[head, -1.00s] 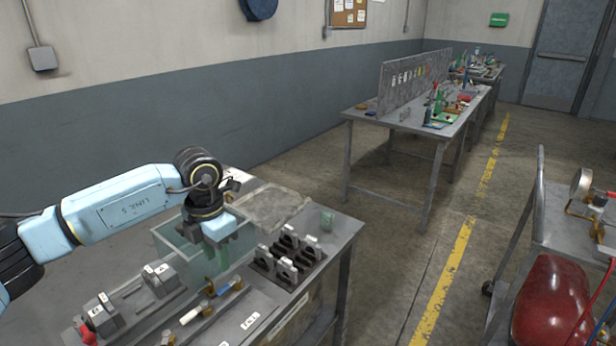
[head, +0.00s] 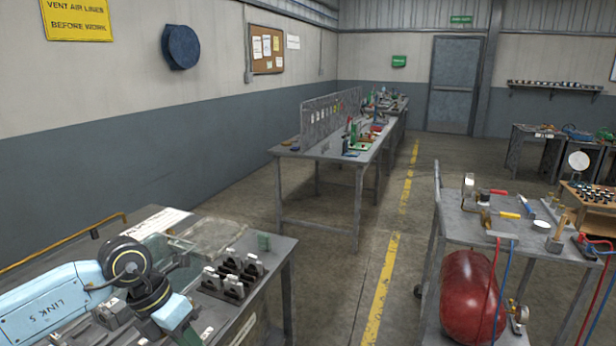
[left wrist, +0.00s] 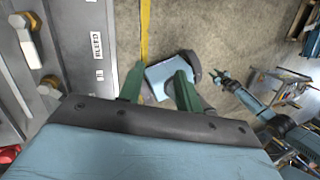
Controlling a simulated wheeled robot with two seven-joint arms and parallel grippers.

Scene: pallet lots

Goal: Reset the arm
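My left arm comes in from the lower left in the head view and is bent over the near bench (head: 268,268). Its gripper is mostly cut off by the bottom edge there. In the left wrist view my left gripper (left wrist: 158,86) shows two green fingers set apart with nothing held between them. My right arm shows small at the right of the left wrist view. Its gripper (left wrist: 221,77) has green fingers that look spread and empty. The right arm is not in the head view.
The near bench holds a row of dark clamp blocks (head: 232,277) and a clear bin (head: 160,250). A cart (head: 470,226) with a red tank (head: 468,297) stands at right. A long bench (head: 318,151) stands behind. The floor between, with its yellow line (head: 385,280), is clear.

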